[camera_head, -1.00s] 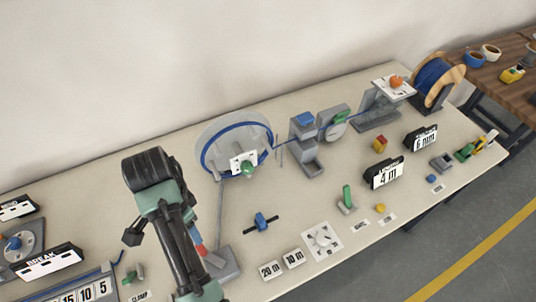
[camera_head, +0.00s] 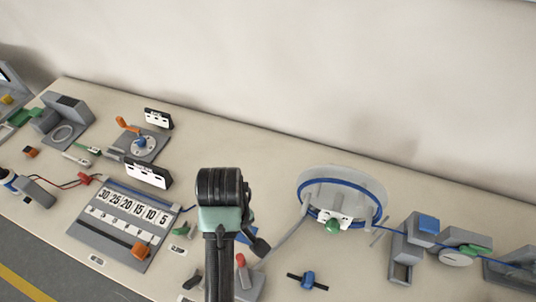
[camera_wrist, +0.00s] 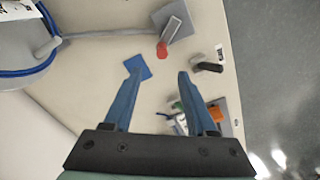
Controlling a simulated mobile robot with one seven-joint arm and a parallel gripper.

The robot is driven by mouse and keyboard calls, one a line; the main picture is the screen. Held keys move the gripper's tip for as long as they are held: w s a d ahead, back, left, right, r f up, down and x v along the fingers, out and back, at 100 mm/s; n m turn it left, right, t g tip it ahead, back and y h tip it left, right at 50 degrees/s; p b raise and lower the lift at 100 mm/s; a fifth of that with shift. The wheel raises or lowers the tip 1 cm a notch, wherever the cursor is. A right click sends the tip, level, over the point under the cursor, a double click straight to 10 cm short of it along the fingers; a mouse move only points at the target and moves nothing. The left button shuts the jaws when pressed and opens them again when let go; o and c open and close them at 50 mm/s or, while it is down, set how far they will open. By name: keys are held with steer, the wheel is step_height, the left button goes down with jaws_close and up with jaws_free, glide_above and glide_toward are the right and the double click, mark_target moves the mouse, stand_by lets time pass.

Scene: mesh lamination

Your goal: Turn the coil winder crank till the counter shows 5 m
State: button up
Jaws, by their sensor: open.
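Part of the winder's disc and blue cable (camera_wrist: 22,55) shows at the upper left of the wrist view. My gripper (camera_wrist: 160,72) is open and empty, its two blue fingers apart above the table and clear of the winder. In the head view my arm hides the gripper. No metre counter is in view now.
A numbered board (camera_head: 110,225) is left. Grey blocks with blue cable (camera_head: 425,235) stand right of the winder.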

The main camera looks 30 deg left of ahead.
mark_target(243, 270)
steer(key=shift+s+f+n, duration=0.15)
steer(key=shift+f+n, duration=0.15)
steer(key=shift+n, duration=0.8)
step_height(243, 270, down, 12)
steer(key=shift+f, duration=0.15)
steer(key=shift+s, duration=0.1)
jaws_close()
